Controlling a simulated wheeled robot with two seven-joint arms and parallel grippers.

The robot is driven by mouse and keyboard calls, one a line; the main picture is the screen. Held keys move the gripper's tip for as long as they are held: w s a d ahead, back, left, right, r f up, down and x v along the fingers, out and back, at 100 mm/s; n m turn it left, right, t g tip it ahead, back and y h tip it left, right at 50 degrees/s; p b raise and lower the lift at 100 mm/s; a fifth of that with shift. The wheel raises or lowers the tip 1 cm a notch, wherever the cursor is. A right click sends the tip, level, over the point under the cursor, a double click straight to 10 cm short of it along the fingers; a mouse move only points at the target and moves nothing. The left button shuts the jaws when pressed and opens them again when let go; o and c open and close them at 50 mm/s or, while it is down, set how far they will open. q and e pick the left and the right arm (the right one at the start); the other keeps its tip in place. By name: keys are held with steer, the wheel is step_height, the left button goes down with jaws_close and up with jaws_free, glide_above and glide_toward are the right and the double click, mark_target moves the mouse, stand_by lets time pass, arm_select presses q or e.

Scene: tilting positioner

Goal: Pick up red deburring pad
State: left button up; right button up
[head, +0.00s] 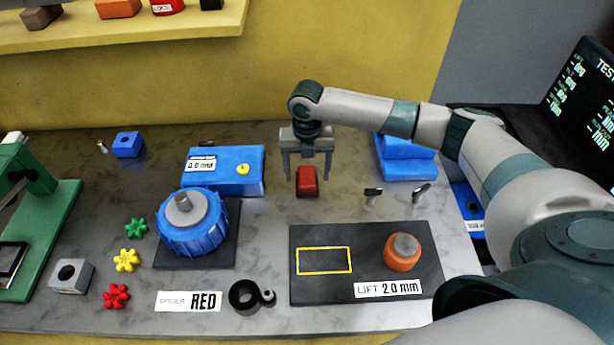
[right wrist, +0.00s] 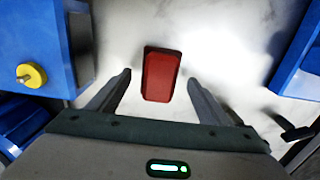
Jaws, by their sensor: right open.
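The red deburring pad (head: 307,182) is a small red block on the grey bench, in front of the yellow wall. It also shows in the right wrist view (right wrist: 161,75), lying on the bench just beyond the fingertips. My right gripper (head: 307,178) points down over the pad, its two fingers apart on either side. In the right wrist view the open fingers (right wrist: 160,82) have nothing between them but the near end of the pad; I cannot tell the exact height. My left gripper is not in view.
A blue box with a yellow knob (head: 225,170) stands left of the pad, and blue blocks (head: 405,158) stand to its right. A blue round part (head: 192,225) and a dark mat (head: 330,290) with an orange knob (head: 403,255) lie nearer. Small black-topped pegs (head: 373,193) stand right of the pad.

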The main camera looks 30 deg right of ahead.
steer(key=shift+f, duration=1.05)
steer(key=c, duration=1.2)
